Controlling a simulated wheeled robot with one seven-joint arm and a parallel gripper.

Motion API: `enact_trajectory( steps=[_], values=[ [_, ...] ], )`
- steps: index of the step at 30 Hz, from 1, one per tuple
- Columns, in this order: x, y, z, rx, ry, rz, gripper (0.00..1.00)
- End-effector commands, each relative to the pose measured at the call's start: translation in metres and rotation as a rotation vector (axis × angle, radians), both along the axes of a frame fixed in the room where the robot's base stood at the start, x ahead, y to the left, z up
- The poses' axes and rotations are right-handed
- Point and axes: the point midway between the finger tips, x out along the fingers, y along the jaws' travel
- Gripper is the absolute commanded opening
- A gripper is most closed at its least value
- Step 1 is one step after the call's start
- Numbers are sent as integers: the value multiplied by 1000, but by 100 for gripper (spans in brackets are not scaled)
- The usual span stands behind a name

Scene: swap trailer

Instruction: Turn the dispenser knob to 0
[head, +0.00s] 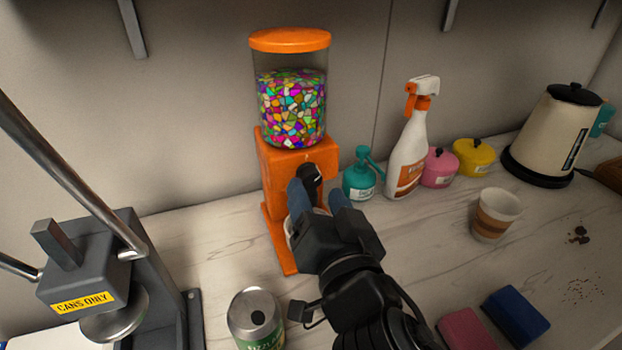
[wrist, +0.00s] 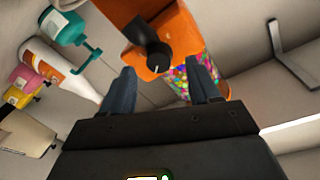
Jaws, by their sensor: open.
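The orange dispenser (head: 272,160) stands against the back wall, with a clear hopper of colourful candy (head: 292,108) and an orange lid. Its black knob (head: 312,176) sits on the front of the orange body, with a light pointer mark. In the wrist view the knob (wrist: 152,50) shows ahead of the fingers, above the gap between them. My gripper (head: 320,192) is open in front of the dispenser, its blue-grey fingers apart. In the wrist view my gripper (wrist: 163,90) holds nothing, and the knob appears free of both fingers. The numbers around the knob are not readable.
A can crusher (head: 85,270) stands at left, with a can (head: 255,315) near it. A teal pump bottle (head: 360,180) and spray bottle (head: 408,150) stand right of the dispenser. A striped cup (head: 496,215), kettle (head: 555,130) and sponges (head: 515,315) are further right.

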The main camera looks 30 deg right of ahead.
Motion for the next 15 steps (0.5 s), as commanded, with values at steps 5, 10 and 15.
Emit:
enact_trajectory(
  steps=[5, 10, 15],
  values=[
    [20, -6, 2, -1, -1, 0, 61],
    [27, -8, 0, 0, 1, 0, 61],
    [27, -8, -1, 0, 1, 0, 61]
  ],
)
